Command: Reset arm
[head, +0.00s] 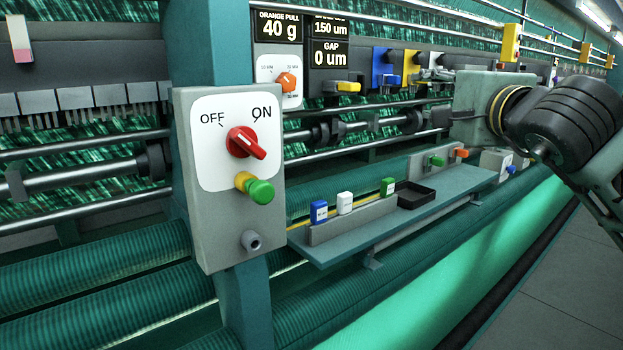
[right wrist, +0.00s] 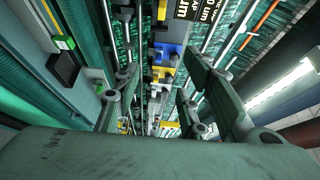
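My right arm comes in from the right edge of the head view, and my right gripper (head: 480,102) is in front of the machine, right of the shelf's back end. Its fingers are hard to make out there. In the right wrist view the right gripper (right wrist: 163,90) has its two fingers spread wide, with nothing between them; machine parts show beyond. My left arm and gripper are not in view.
A grey switch box (head: 228,225) with a red knob (head: 246,143) and a green button (head: 260,191) stands close in front. A shelf (head: 385,238) holds small blue, white and green pieces and a black tray (head: 415,194). The floor (head: 560,285) at right is clear.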

